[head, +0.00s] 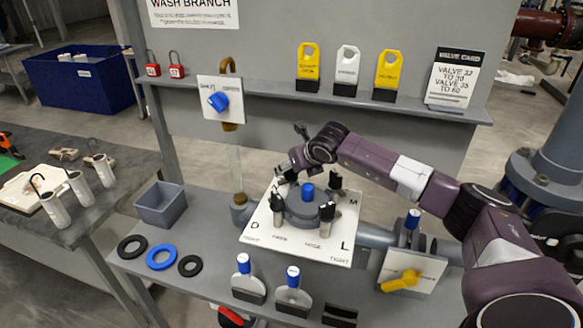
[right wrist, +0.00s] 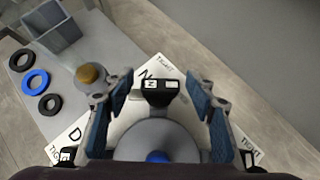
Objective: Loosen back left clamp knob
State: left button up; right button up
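The filter housing (head: 301,208) stands on a white plate (head: 256,238) with letters at its corners and has a blue cap (head: 308,191) on top. Black clamp knobs surround it: front left (head: 278,202), front right (head: 327,212) and back right (head: 335,182). The back left clamp knob (right wrist: 154,85), beside the letter N, shows in the right wrist view; in the head view my gripper mostly hides it. My right gripper (right wrist: 158,92) is open, with one blue-padded finger on each side of that knob and gaps between. My left gripper is in neither view.
A grey bin (head: 161,204) and several rings (head: 161,257) lie left of the plate. A vertical pipe (head: 236,170) stands close behind left. A yellow-handled valve (head: 401,281) is at the right. A shelf (head: 430,106) with tags runs above the bench.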

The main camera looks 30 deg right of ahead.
jog(key=v, duration=1.2)
jog(key=shift+f, duration=0.1)
dwell(0.4)
